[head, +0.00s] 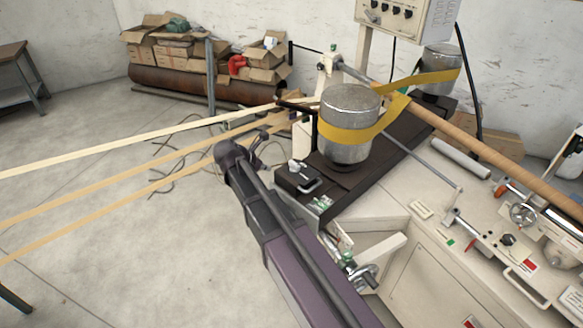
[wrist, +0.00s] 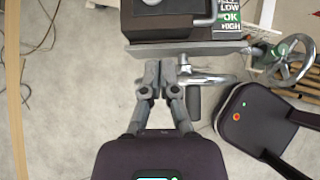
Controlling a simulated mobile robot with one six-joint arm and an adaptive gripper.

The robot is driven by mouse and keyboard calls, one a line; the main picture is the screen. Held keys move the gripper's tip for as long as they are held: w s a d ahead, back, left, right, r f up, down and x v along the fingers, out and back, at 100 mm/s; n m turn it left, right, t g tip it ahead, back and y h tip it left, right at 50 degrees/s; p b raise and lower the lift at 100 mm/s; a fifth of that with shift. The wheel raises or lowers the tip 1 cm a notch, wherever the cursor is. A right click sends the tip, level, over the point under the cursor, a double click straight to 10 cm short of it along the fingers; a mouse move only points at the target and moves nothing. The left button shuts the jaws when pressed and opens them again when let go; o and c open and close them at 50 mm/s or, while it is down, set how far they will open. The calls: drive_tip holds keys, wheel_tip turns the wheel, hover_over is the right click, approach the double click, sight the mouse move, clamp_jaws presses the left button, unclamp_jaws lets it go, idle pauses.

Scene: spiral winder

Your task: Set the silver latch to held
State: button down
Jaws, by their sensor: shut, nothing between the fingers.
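My gripper (wrist: 160,68) is shut and empty in the wrist view, its fingertips together just below a grey bar. A silver lever-like part (wrist: 215,81) lies right of the fingertips, with a dark grip (wrist: 193,104) hanging below it. Whether the fingers touch it I cannot tell. A silver bent handle (wrist: 206,20) is on the dark box (wrist: 160,24) above the bar; it also shows on the box in the head view (head: 312,187). Which silver part is the latch, and its setting, I cannot tell for certain.
A green-and-silver handwheel (wrist: 293,62) is right of the fingers, near a LOW/OK/HIGH label (wrist: 230,16). Pale strips (head: 130,147) run left over open floor.

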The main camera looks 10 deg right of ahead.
sight(295, 171)
drive_tip(key=shift+d+f, duration=0.1)
drive_tip(key=shift+f, duration=0.05)
drive_tip(key=b+x, duration=0.7)
drive_tip(key=x, duration=0.3)
drive_tip(key=shift+f, duration=0.15)
drive_tip(key=shift+w+d+r, duration=0.2)
drive_tip(key=shift+w+d, duration=0.45)
drive_tip(key=shift+d, duration=0.2)
drive_tip(key=shift+w+d, duration=0.4)
drive_tip(key=shift+d, duration=0.3)
drive_tip(key=shift+s+a, duration=0.1)
drive_tip(key=shift+a, duration=0.05)
